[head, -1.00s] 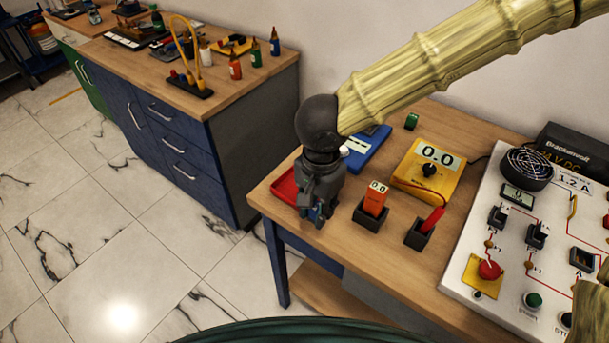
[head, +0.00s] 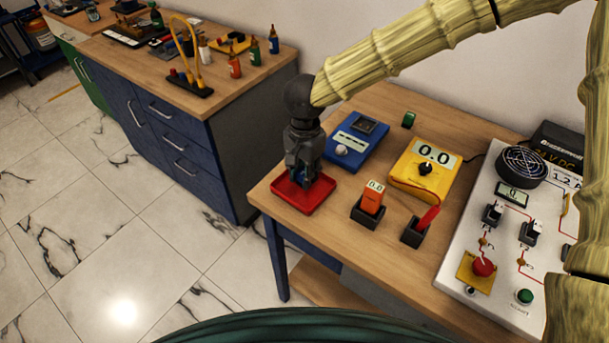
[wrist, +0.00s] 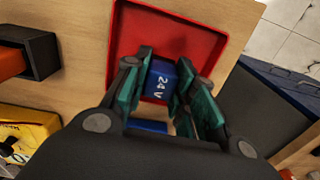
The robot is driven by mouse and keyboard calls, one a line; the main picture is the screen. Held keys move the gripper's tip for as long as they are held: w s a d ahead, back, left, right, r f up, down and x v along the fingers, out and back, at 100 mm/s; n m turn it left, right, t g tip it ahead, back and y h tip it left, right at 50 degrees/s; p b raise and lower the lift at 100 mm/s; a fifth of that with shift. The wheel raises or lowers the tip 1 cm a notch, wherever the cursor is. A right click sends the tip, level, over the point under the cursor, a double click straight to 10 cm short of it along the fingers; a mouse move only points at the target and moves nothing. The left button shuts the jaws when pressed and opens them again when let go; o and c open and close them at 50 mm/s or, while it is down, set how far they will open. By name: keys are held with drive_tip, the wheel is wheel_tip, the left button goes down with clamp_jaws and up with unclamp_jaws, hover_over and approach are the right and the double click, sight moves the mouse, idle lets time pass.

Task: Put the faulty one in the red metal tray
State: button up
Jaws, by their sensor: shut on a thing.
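The red metal tray (head: 322,194) lies at the left end of the wooden bench in the head view. It also fills the upper middle of the wrist view (wrist: 205,30). My gripper (head: 301,177) is over the tray, pointing down. In the wrist view its green-padded fingers (wrist: 163,95) are shut on a small blue block (wrist: 161,82) marked "24 V". The block appears within the tray's outline; whether it touches the tray floor I cannot tell. In the head view the fingers mostly hide the block.
Right of the tray stand an orange meter (head: 373,195) in a dark holder and a second holder (head: 415,236) with a red item. Behind are a blue device (head: 356,142) and a yellow meter (head: 425,170). A white panel (head: 505,270) lies at right.

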drive_tip(key=shift+f, duration=0.9)
drive_tip(key=o, duration=1)
drive_tip(key=shift+f, duration=0.1)
drive_tip(key=shift+o, duration=0.2)
wheel_tip(320, 180, up, 12)
drive_tip(key=shift+r, duration=0.15)
